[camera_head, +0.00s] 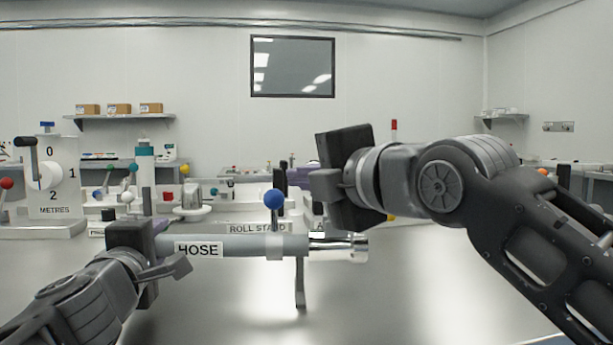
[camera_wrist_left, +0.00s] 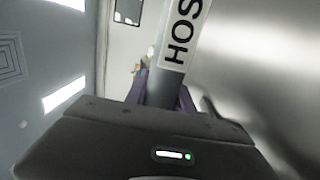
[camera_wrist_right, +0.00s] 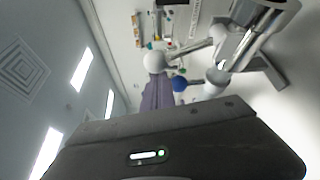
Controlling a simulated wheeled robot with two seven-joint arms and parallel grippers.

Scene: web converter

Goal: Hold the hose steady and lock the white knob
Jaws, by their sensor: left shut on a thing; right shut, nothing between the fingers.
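The grey hose (camera_head: 245,245), with a HOSE label, runs level above the bench and ends in a chrome fitting (camera_head: 345,248). My left gripper (camera_head: 150,250) is shut around the hose, left of its label; the hose between its fingers also shows in the left wrist view (camera_wrist_left: 172,75). My right gripper (camera_head: 318,195) is shut and empty, above the chrome fitting. In the right wrist view a white ball knob (camera_wrist_right: 154,62) on a lever lies just beyond the purple fingertips; contact cannot be told. My right gripper seems to hide this knob in the head view.
A blue ball knob (camera_head: 274,198) stands above the hose, beside my right gripper. A dark lever (camera_head: 300,283) hangs below it. A METRES counter (camera_head: 55,190) stands at the left, with a ROLL STAND label (camera_head: 257,228) behind the hose. The front of the bench is clear.

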